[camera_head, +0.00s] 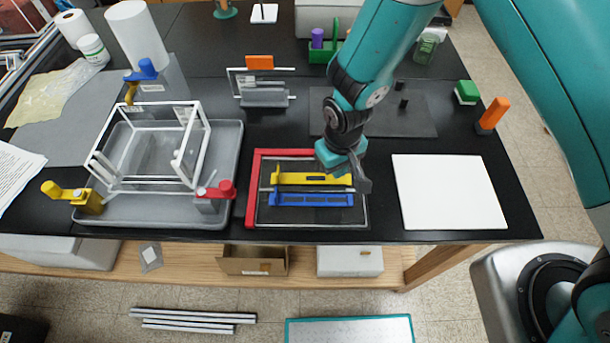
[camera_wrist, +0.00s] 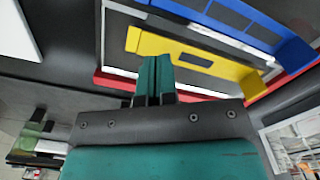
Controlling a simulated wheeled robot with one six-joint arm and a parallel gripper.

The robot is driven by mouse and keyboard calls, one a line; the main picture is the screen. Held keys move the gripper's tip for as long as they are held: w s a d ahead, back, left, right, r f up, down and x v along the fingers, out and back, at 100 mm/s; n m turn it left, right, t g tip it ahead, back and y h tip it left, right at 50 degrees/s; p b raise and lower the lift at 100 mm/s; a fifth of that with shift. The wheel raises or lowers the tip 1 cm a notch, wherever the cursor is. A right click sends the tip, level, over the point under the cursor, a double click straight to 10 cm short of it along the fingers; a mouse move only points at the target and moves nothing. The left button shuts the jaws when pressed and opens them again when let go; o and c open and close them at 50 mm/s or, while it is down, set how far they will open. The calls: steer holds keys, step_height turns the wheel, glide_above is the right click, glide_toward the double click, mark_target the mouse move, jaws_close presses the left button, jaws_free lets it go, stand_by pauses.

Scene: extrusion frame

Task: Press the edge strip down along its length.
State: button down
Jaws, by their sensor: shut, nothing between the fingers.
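A red L-shaped strip (camera_head: 252,190) runs along the left and far edges of a clear framed panel on the black table. It also shows in the wrist view (camera_wrist: 284,82), beside a pale strip (camera_wrist: 120,72). I cannot tell which of these is the edge strip. A yellow bar (camera_head: 290,180) and a blue bar (camera_head: 298,199) lie across the panel, roughly parallel. My gripper (camera_head: 348,166) is over the panel's far right corner. In the wrist view my gripper (camera_wrist: 154,66) is shut and empty, its fingers covering part of the red strip. Contact cannot be told.
A grey tray (camera_head: 231,165) with a white open frame (camera_head: 147,181) stands left, with yellow and red clamps. A white board (camera_head: 449,191) lies right. A dark mat (camera_head: 415,112) lies behind my gripper. An orange-topped block (camera_head: 492,115) stands near the right edge.

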mark_target(295, 178)
steer(key=shift+d+f+b, duration=0.1)
steer(key=shift+f+b, duration=0.85)
steer(key=shift+f, duration=0.25)
stand_by(1.2)
steer(key=shift+r+p, duration=0.85)
steer(key=shift+r, duration=0.35)
steer(key=shift+w+a+b, duration=0.15)
steer(key=shift+a+b, duration=0.65)
steer(key=shift+a, duration=4.05)
steer(key=shift+f+b, duration=0.9)
steer(key=shift+f, duration=0.3)
steer(key=shift+r, duration=0.1)
